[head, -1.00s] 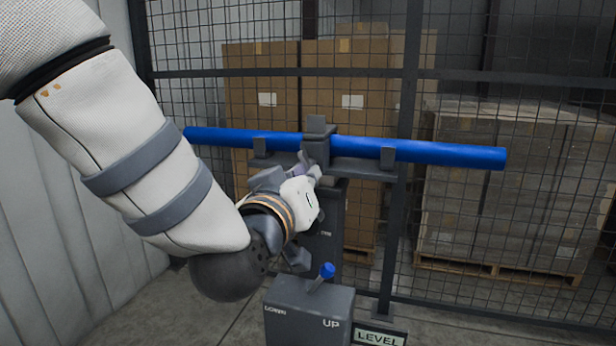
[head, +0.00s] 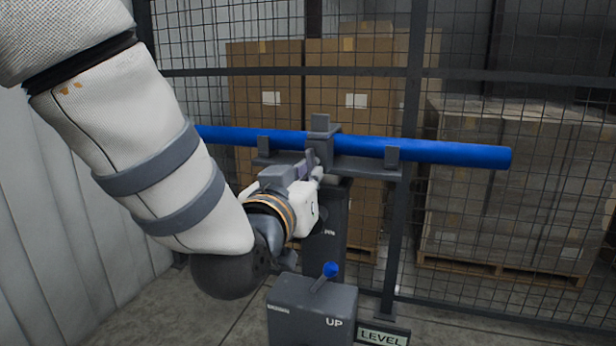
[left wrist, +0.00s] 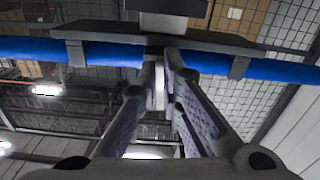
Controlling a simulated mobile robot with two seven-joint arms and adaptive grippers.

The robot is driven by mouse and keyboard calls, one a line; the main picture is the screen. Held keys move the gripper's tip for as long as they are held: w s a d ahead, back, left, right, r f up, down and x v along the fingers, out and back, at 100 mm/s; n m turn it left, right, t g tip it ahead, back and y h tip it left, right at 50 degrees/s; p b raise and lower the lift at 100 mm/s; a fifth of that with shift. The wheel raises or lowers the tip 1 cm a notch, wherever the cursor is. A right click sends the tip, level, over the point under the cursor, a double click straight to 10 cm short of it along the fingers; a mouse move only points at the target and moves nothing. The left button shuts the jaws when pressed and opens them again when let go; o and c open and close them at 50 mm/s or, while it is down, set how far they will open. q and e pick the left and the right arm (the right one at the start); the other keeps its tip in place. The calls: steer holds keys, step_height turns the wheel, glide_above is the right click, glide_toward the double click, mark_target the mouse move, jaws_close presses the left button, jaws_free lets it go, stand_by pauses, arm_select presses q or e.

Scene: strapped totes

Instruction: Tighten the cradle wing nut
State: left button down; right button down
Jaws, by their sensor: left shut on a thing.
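The cradle (head: 352,170) is a dark grey bracket with upright lugs and a central clamp block (head: 321,145); a long blue pipe (head: 440,151) lies across it. My left gripper (head: 314,168) reaches up to the cradle's near side, just below the clamp block. In the left wrist view its fingers (left wrist: 161,72) are closed around a small pale grey piece, which looks like the wing nut (left wrist: 159,90), under the cradle plate (left wrist: 110,30). In the head view the wing nut is hidden by the gripper. My right gripper is not in view.
A grey box (head: 312,308) marked UP, with a blue-knobbed lever (head: 330,270), stands below the gripper. A LEVEL sign (head: 382,337) is beside it. A wire mesh fence (head: 500,40) stands behind, with stacked cartons (head: 270,100) and a strapped pallet load (head: 510,190) beyond.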

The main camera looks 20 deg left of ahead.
arm_select(q)
steer(key=shift+r, duration=0.35)
steer(key=c, duration=1.8)
jaws_free()
steer(key=shift+o, duration=0.2)
steer(key=shift+w+f, duration=0.15)
steer(key=shift+f, duration=0.05)
step_height(320, 180, up, 10)
